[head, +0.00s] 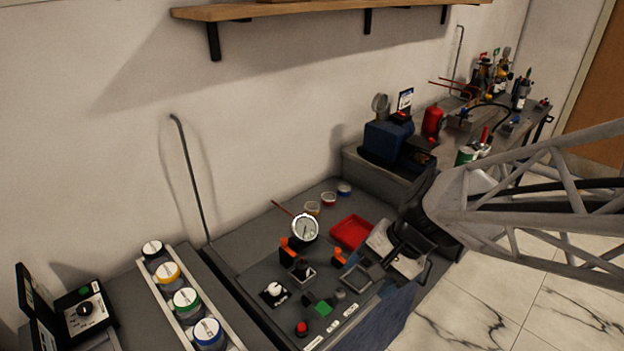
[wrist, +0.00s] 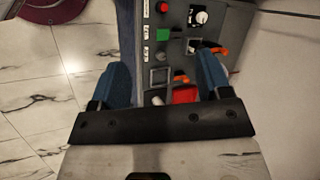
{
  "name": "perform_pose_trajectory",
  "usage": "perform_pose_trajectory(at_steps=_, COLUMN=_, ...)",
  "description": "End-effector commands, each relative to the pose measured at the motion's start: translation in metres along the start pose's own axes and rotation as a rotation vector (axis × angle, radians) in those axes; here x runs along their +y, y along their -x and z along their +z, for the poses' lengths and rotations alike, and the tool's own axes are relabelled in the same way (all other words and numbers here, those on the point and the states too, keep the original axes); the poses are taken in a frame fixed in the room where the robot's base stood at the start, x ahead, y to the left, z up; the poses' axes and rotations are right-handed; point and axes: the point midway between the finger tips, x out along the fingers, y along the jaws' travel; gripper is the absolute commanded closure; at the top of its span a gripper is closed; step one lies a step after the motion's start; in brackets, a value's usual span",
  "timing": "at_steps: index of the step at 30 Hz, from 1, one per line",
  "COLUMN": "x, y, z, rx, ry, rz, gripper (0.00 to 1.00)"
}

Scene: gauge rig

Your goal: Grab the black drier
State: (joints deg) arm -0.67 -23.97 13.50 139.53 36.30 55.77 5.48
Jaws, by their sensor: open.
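I cannot surely tell which thing is the black drier. A jar with a black band and white top (head: 152,249) stands at the far end of a white rack (head: 178,298) at the lower left of the head view. My gripper (head: 388,262) is over the right edge of the grey panel bench, well to the right of that jar. In the wrist view its two blue fingers (wrist: 162,78) are wide apart, with nothing held between them. The panel lies beneath them.
Jars with yellow (head: 168,272), green (head: 186,299) and blue (head: 208,332) bands share the rack. A dial gauge (head: 305,228), red tray (head: 351,232), green block (head: 323,308) and red button (head: 302,328) are on the panel. A thin bent rod (head: 188,170) rises behind.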

Motion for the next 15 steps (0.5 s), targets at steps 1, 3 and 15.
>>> perform_pose_trajectory(at_steps=1, x=-0.006, y=-0.011, z=-0.006, rx=-0.032, ry=-0.052, rz=-0.032, gripper=0.29)
perform_pose_trajectory(at_steps=3, x=-0.014, y=-0.024, z=-0.013, rx=-0.07, ry=-0.125, rz=-0.082, gripper=0.29)
perform_pose_trajectory(at_steps=15, x=-0.054, y=-0.097, z=-0.065, rx=-0.252, ry=-0.578, rz=-0.344, gripper=0.29)
